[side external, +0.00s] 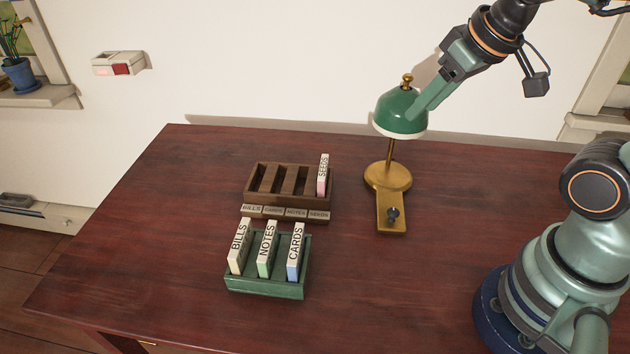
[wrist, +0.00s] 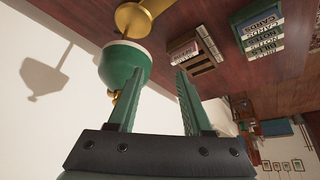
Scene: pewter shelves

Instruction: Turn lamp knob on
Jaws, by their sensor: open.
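The lamp has a green shade (side external: 398,113) with a white rim, a brass stem and a round brass base (side external: 388,176). A small dark knob (side external: 392,214) stands on the flat brass plate extending from the base toward the front. My gripper (side external: 418,114) is beside the shade, high above the knob, and one finger overlaps the shade's right side. In the wrist view my gripper (wrist: 158,72) is open with nothing between its fingers. The green shade (wrist: 121,62) lies at the left finger there; I cannot tell whether they touch. The knob is not visible in the wrist view.
A brown sorter (side external: 262,198) holds a SEEDS block (side external: 323,176). A green rack (side external: 262,284) in front holds BILLS, NOTES and CARDS blocks. A white wall (side external: 270,60) stands behind.

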